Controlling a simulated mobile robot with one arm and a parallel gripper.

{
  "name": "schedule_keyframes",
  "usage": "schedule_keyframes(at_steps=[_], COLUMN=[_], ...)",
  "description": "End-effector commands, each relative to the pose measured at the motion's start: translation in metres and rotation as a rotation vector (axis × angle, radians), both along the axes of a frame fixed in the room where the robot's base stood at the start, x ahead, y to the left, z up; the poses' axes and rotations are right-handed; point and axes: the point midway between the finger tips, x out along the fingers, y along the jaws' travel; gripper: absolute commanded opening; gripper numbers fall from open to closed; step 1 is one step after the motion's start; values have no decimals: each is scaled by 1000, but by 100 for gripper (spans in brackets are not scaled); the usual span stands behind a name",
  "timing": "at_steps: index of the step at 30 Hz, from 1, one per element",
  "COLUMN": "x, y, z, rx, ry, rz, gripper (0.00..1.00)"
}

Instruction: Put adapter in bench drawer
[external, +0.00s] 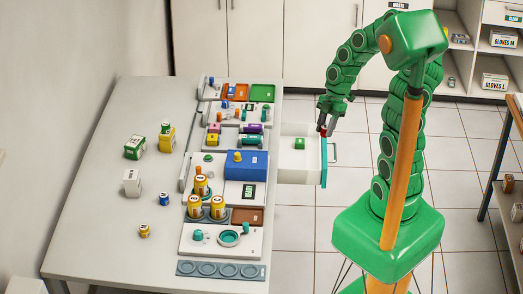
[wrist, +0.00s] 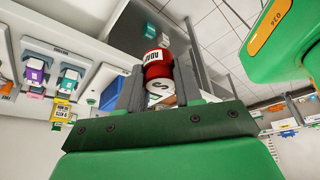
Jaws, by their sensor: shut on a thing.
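The adapter, a small red cylinder with a white label and a white end marked S, is between the fingers of my gripper (wrist: 158,82) in the wrist view (wrist: 157,65). My gripper is shut on it. In the external view my gripper (external: 325,112) points down, with the red adapter (external: 322,131) just under it. The bench drawer (external: 296,176) is white with a teal front edge and is pulled out from the bench's right side. The adapter appears above the drawer's front end; the exact height gap is unclear.
The bench (external: 100,220) holds a blue box (external: 246,164), orange bottles (external: 219,207) and several small devices and trays. Small boxes and jars stand on its left part. The drawer floor in front of the green box looks clear. A shelf unit (external: 495,215) stands at the right edge.

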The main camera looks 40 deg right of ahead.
Motion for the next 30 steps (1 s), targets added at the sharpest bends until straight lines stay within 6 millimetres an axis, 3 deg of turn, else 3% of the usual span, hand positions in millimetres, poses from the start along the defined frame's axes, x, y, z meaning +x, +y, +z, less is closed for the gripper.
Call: schedule_keyframes(at_steps=[15, 24, 30], x=[-1, 1, 20], y=[0, 0, -2], z=[-95, -115, -126], rx=[1, 0, -1], ry=[4, 0, 1], rz=[-2, -1, 0], gripper=[0, 0, 0])
